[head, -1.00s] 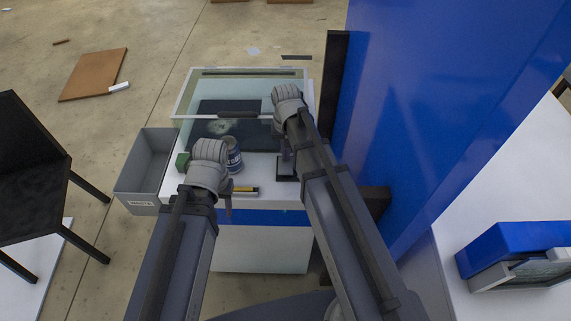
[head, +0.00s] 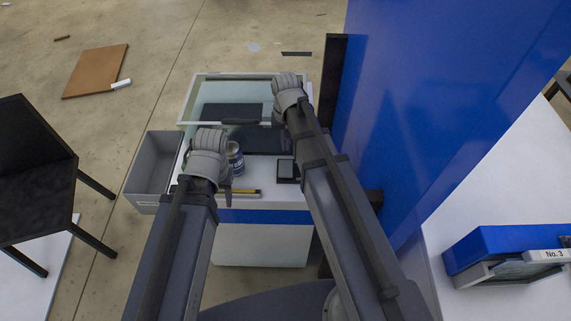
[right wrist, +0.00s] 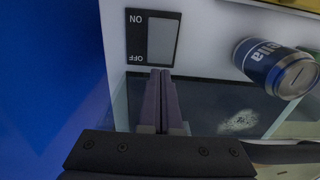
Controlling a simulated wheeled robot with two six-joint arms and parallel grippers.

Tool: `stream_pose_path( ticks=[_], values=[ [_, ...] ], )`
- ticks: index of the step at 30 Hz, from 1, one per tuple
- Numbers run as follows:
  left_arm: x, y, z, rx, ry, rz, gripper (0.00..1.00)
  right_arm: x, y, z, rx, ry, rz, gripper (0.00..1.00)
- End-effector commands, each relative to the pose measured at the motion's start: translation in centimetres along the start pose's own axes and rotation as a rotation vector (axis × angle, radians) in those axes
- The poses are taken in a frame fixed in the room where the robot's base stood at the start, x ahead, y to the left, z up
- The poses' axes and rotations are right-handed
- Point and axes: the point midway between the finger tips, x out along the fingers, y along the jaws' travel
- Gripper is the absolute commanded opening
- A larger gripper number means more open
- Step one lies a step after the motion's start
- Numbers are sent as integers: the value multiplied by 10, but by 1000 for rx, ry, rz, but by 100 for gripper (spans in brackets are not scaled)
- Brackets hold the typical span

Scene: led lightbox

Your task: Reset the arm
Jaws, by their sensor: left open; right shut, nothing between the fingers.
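My left gripper (head: 226,190) is open with nothing visible in it, above the front left of a white cabinet top (head: 262,188). Its wrist partly covers a blue and silver can (head: 236,158). My right gripper (right wrist: 161,88) is shut and empty in the right wrist view, with its fingertips just short of the black ON/OFF switch (right wrist: 150,38). Any gap in height there is unclear. The switch also shows in the head view (head: 287,171). My right arm mostly hides that gripper's fingers in the head view.
A glass-topped case (head: 186,104) stands at the cabinet's back. A grey bin (head: 150,165) is at its left and a tall blue panel (head: 420,100) at its right. A yellow and black item (head: 245,193) lies at the front edge. A black chair (head: 40,170) is at far left.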

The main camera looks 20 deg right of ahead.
Motion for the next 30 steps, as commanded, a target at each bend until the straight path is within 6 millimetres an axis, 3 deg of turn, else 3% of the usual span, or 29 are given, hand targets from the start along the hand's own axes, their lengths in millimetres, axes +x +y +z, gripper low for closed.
stream_pose_path(
  ticks=[6, 8, 15, 18, 21, 30],
  values=[
    [1, 0, 0, 0, 0, 0, 50, 1, -1, 1, -3, 0, 0, 0],
    [1, 0, 0, 0, 0, 0, 50, 1, -5, 10, -28, -1, 4, 0],
    [1, 0, 0, 0, 0, 0, 50, 0, -45, 106, -356, -16, 61, 0],
    [1, 0, 0, 0, 0, 0, 50, 0, -54, 139, -483, -21, 86, 0],
    [1, 0, 0, 0, 0, 0, 50, 0, -58, 159, -568, -25, 102, 0],
    [1, 0, 0, 0, 0, 0, 50, -1, -61, 167, -613, -28, 111, 0]
  ],
)
